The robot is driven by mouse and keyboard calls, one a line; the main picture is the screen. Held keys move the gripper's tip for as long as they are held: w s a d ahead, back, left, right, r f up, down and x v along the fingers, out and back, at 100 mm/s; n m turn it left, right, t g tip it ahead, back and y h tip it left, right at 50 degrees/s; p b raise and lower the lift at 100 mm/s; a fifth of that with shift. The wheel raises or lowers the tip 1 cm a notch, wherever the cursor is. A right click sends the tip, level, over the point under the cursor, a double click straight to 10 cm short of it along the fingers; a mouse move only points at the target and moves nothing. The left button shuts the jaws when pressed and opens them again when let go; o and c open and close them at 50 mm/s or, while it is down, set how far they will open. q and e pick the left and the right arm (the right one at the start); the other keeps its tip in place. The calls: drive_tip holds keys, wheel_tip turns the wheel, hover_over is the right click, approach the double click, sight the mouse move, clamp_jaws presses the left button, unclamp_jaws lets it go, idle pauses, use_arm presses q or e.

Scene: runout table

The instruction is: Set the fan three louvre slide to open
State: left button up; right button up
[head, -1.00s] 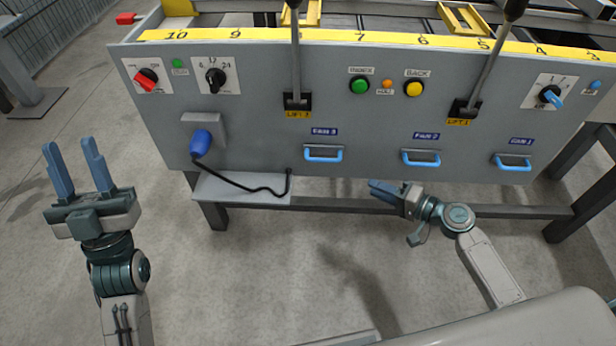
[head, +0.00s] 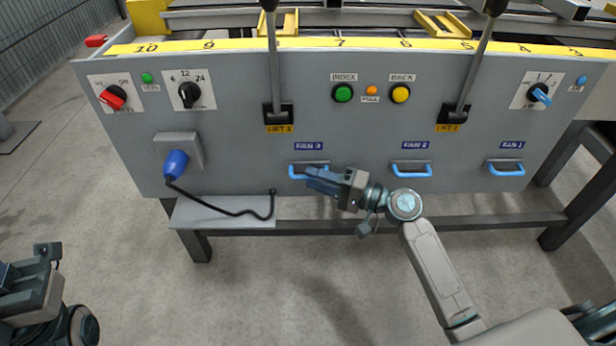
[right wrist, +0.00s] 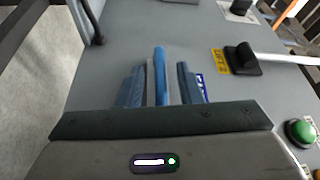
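The fan three louvre slide has a blue bar handle (head: 297,170) below the FAN 3 label (head: 308,146) on the grey panel. My right gripper (head: 311,179) is at this handle and covers part of it in the head view. In the right wrist view the blue handle (right wrist: 160,72) stands between the two fingers of the right gripper (right wrist: 160,85). The fingers are apart, with a gap showing on each side of the handle. My left gripper (head: 25,290) is at the lower left, cut off by the picture's edge, so its finger opening is hidden.
Similar handles for fan two (head: 411,169) and fan one (head: 505,168) lie to the right. Above are a green button (head: 342,93), a yellow button (head: 400,94) and two lift levers. A blue plug (head: 175,164) with a black cable is at left.

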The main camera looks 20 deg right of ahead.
drive_tip(key=shift+x, duration=1.25)
drive_tip(key=shift+c, duration=0.4)
clamp_jaws()
drive_tip(key=s+a+p, duration=0.1)
drive_tip(key=s+a, duration=0.1)
drive_tip(key=s, duration=0.5)
drive_tip(key=shift+s, duration=0.25)
drive_tip(key=shift+o, duration=0.4)
unclamp_jaws()
